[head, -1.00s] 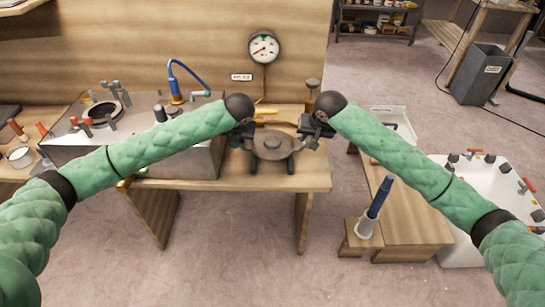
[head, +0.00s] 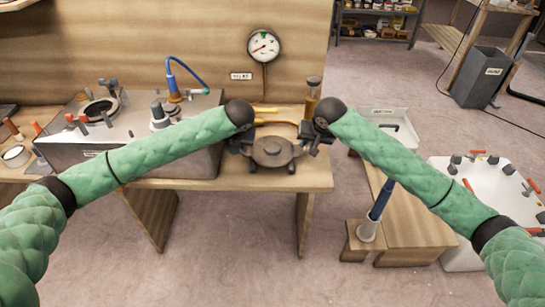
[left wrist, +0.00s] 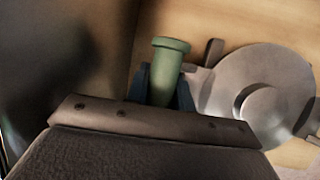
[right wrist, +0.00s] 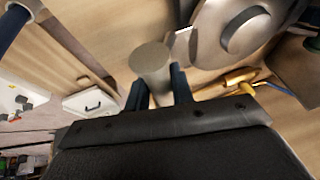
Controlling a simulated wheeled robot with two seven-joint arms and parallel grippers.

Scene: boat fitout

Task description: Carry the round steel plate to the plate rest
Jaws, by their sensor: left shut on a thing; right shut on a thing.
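The round steel plate (head: 272,151) is a grey disc with a raised hub, near the front of the wooden bench between my grippers. My left gripper (head: 243,145) is at its left side, shut on a green upright handle (left wrist: 168,66). My right gripper (head: 314,138) is at its right side, shut on a pale grey handle (right wrist: 150,62). The disc also shows in the left wrist view (left wrist: 285,75) and the right wrist view (right wrist: 215,25). I cannot tell whether the plate touches the bench. I cannot pick out the plate rest with certainty.
A metal unit (head: 75,150) with fittings stands on the bench at left. A dial gauge (head: 264,46) is on the back panel. A yellow pipe (head: 276,122) and an amber cylinder (head: 312,95) are behind the plate. A blue post (head: 380,200) stands on a low wooden platform at right.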

